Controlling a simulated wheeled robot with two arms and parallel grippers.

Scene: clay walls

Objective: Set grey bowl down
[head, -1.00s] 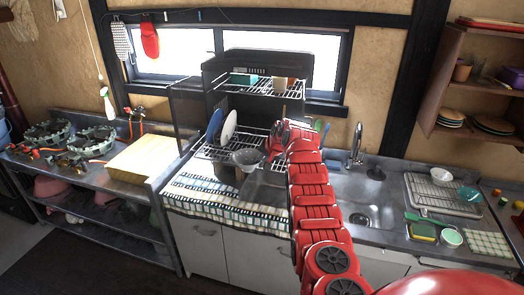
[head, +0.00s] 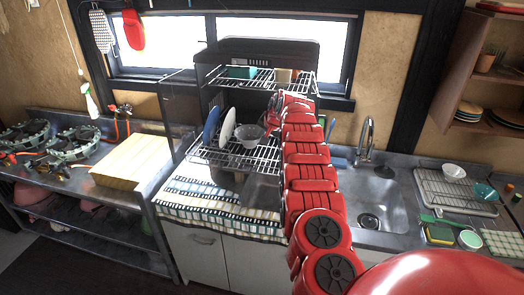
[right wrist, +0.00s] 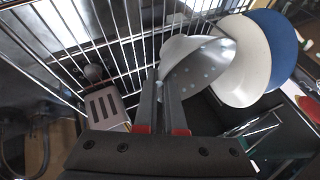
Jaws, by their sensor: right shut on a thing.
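The grey bowl (head: 250,133) is at the lower shelf of the dish rack (head: 268,158), just right of the white plate. In the right wrist view the bowl (right wrist: 203,68) shows small holes and is tilted against the picture, with rack wires behind it. My right gripper (right wrist: 163,95) is shut on the bowl's rim. In the head view my red right arm hides most of that gripper. I cannot tell whether the bowl touches the shelf wires. My left gripper is not in view.
A white plate (head: 228,128) and a blue plate (head: 211,127) stand upright in the rack. The upper shelf (head: 257,86) is above, with a teal container (head: 241,72). A glass panel (head: 176,110) stands at the left. The sink (head: 375,205) is to the right.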

